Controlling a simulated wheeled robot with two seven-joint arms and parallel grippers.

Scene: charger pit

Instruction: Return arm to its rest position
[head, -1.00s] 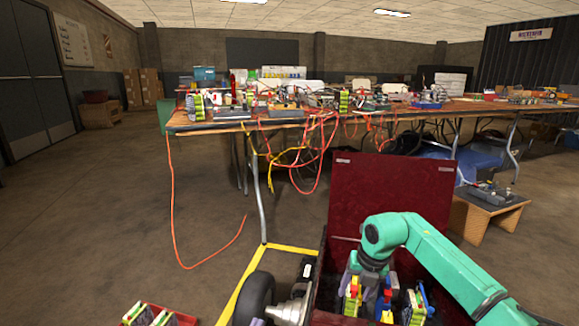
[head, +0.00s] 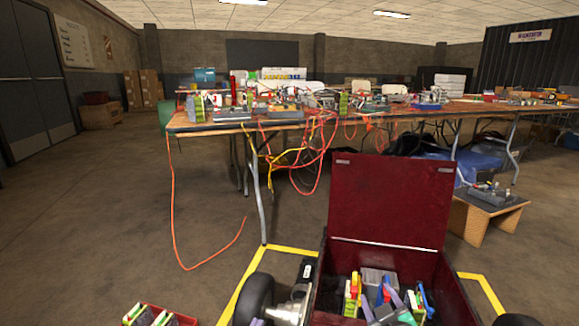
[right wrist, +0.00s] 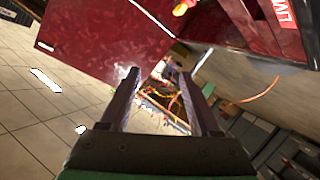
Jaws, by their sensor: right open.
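My right gripper (right wrist: 158,80) is open and empty in the right wrist view, its two dark fingers spread apart. A dark red box lid (right wrist: 95,40) shows beyond the fingers on the left of that view. In the head view the dark red box (head: 440,300) stands open at the bottom right, its lid (head: 390,200) raised. Several batteries and coloured items (head: 355,290) are inside it. The green arm is no longer over the box. A dark rounded piece at the bottom right edge is too cropped to identify. My left gripper is not in view.
A long cluttered table (head: 215,127) stands ahead with red and yellow cables hanging down. A low wooden stand (head: 480,222) is on the right. A red tray (head: 150,308) with batteries lies at the bottom left. Yellow tape (head: 245,280) marks the floor. The left floor is clear.

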